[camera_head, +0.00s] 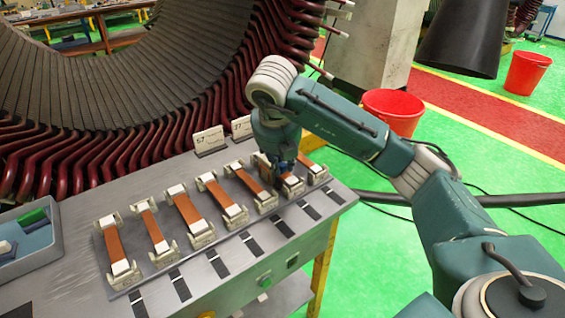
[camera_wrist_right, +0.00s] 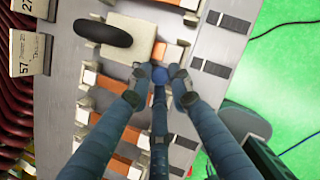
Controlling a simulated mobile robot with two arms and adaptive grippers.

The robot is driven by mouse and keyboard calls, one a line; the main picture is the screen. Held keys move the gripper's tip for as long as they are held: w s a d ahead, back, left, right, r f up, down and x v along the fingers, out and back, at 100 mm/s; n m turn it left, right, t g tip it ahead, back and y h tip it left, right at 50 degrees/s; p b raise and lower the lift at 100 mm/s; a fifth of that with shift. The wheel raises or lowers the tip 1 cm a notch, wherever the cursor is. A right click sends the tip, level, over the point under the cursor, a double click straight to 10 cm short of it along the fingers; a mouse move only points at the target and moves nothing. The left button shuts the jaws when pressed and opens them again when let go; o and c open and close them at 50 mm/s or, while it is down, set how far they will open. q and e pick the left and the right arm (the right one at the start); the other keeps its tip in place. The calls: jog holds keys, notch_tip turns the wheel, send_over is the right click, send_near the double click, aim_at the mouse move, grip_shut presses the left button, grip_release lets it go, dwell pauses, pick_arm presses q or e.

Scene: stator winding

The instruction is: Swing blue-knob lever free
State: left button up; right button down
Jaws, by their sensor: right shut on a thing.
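The blue knob (camera_wrist_right: 159,75) of the lever shows in the right wrist view between the fingertips of my right gripper (camera_wrist_right: 160,85), which is shut on it. In the head view my right gripper (camera_head: 277,175) reaches down onto the row of clamped copper-coloured bars near its right end. The gripper hides most of the knob and lever there. A pale block with a black oval handle (camera_wrist_right: 103,31) lies just beyond the fingertips in the wrist view. My left gripper is not in view.
Several orange-brown bars (camera_head: 188,211) in pale clamps lie along the grey bench (camera_head: 90,207). Number cards (camera_head: 209,140) stand behind them, before the large stator (camera_head: 75,90). A blue-grey tray (camera_head: 45,255) sits at the left. Red bins (camera_head: 527,73) stand on the green floor.

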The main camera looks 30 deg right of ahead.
jog(key=c, duration=1.7)
grip_release()
jog(key=shift+o, duration=0.4)
jog(key=shift+r, duration=0.1)
jog(key=v, duration=1.2)
